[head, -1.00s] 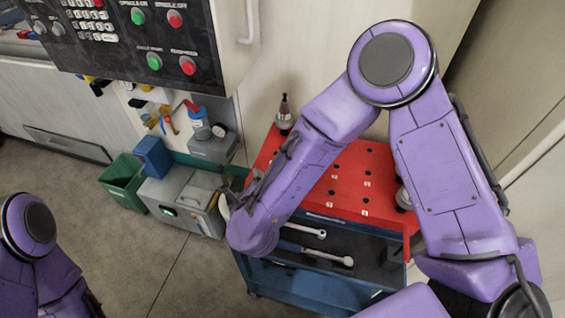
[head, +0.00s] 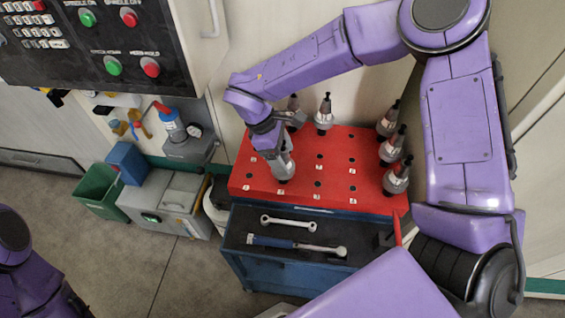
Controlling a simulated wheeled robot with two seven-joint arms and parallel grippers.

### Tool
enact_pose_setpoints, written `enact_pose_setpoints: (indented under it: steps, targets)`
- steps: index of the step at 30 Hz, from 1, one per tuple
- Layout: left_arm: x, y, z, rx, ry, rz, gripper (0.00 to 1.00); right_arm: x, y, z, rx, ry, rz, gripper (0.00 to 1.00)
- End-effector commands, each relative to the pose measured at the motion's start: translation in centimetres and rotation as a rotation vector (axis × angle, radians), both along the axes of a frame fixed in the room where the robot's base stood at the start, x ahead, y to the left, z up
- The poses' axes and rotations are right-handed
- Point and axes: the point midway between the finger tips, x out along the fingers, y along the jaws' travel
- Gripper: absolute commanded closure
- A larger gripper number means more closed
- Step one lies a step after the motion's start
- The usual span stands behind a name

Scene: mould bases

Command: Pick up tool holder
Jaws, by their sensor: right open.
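A red rack top (head: 335,175) with rows of numbered holes bears several grey, cone-like tool holders with dark tips. One tool holder (head: 324,113) stands upright at the back, and another is partly hidden behind my arm. Three more, with the nearest holder (head: 397,179) in front, line the right edge. A silver tool holder (head: 284,166) stands at the rack's left, directly under my right gripper (head: 277,137). The gripper is open and points down at its upper part. I cannot tell whether they touch. My left gripper is out of view.
Below the rack top is a blue cart (head: 262,268) with a dark tray holding a wrench (head: 288,224) and a blue-handled tool (head: 295,245). Left are a grey box (head: 168,201), green bin (head: 97,191) and blue box (head: 128,162). A control panel (head: 95,40) is upper left.

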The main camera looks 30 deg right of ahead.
Motion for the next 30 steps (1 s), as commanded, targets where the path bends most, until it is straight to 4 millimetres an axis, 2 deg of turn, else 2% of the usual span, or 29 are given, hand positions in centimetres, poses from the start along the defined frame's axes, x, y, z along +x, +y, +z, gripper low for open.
enact_pose_setpoints:
  steps: [3, 8, 11, 15, 26, 30]
  targets:
    - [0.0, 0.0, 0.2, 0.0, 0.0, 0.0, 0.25, -0.2, -0.2, -0.8, 0.0, 0.0, 0.002, 0.25]
    - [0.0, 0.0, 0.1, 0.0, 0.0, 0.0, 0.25, -0.1, -0.1, -0.9, -0.001, -0.001, 0.006, 0.25]
    - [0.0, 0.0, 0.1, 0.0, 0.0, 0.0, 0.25, -0.1, -0.1, -0.9, 0.0, 0.0, 0.007, 0.55]
    - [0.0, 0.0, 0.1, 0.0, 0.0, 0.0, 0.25, -0.1, 0.0, -0.9, 0.0, 0.0, 0.007, 1.0]
    - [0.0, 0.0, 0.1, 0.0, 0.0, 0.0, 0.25, 0.0, 0.0, -0.6, 0.0, -0.004, 0.008, 1.0]
    - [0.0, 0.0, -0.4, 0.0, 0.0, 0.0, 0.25, 0.1, 0.0, 0.9, 0.0, -0.008, 0.006, 1.0]
